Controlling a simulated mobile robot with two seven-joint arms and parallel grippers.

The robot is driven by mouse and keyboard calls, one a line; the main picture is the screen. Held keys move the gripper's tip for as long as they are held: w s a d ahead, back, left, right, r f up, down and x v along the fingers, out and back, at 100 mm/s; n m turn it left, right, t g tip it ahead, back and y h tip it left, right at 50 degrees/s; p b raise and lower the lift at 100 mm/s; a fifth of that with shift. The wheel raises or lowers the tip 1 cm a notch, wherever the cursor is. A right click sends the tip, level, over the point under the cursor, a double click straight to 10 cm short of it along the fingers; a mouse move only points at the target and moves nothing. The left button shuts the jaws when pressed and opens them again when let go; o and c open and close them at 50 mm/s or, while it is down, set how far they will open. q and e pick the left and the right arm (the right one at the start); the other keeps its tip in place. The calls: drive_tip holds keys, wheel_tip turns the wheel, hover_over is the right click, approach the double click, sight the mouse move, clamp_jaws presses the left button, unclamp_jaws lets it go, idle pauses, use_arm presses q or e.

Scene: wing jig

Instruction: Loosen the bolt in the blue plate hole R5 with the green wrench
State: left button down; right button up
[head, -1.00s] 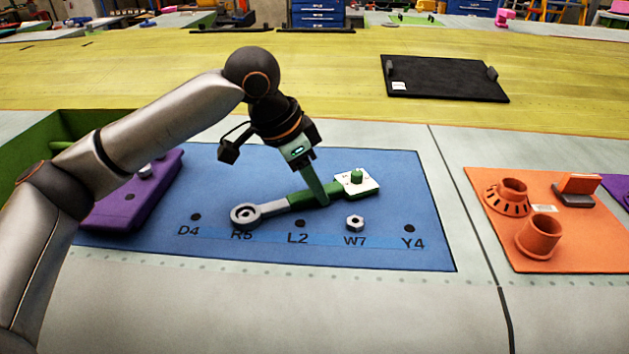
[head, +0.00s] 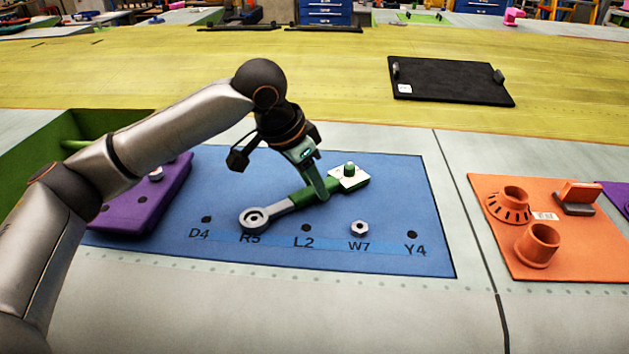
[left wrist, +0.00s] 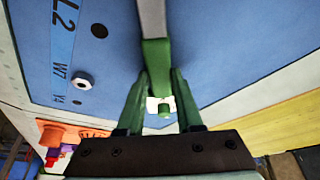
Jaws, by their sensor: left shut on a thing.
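The green wrench (head: 298,199) lies low over the blue plate (head: 390,190), its grey ring end (head: 254,218) around the spot above the R5 label. My left gripper (head: 322,194) is shut on the wrench's green handle; in the left wrist view the fingers (left wrist: 159,95) close on the handle (left wrist: 156,60). The handle's far end is near a white block (head: 349,178) with a green peg. My right gripper is not in view.
A hex nut or bolt head (head: 360,228) sits at W7. Holes D4, L2 and Y4 look empty. A purple block (head: 145,200) is at left, beside a green bin (head: 50,135). An orange plate (head: 590,250) with fittings lies right; a black panel (head: 450,80) lies behind.

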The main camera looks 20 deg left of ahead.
use_arm(q)
drive_tip(key=shift+w+a+r+n+y+p, duration=0.3)
drive_tip(key=shift+a+n+p, duration=0.3)
drive_tip(key=shift+p, duration=0.3)
drive_tip(key=shift+w+a+n+t+p, duration=0.3)
drive_tip(key=shift+a+n+p, duration=0.05)
drive_tip(key=shift+n+p, duration=0.05)
drive_tip(key=shift+w+a+f, duration=0.1)
drive_tip(key=shift+a+r+n+p, duration=0.25)
drive_tip(key=shift+n+p, duration=0.15)
drive_tip(key=shift+p, duration=0.2)
drive_tip(key=shift+w+a+n+y+p, duration=0.3)
drive_tip(key=shift+a+n+y+p, duration=0.2)
drive_tip(key=shift+a+n+p, duration=0.25)
drive_tip(key=shift+a+f+n, duration=0.1)
drive_tip(key=shift+a+n, duration=0.05)
drive_tip(key=shift+n, duration=0.1)
drive_tip(key=shift+w, duration=0.1)
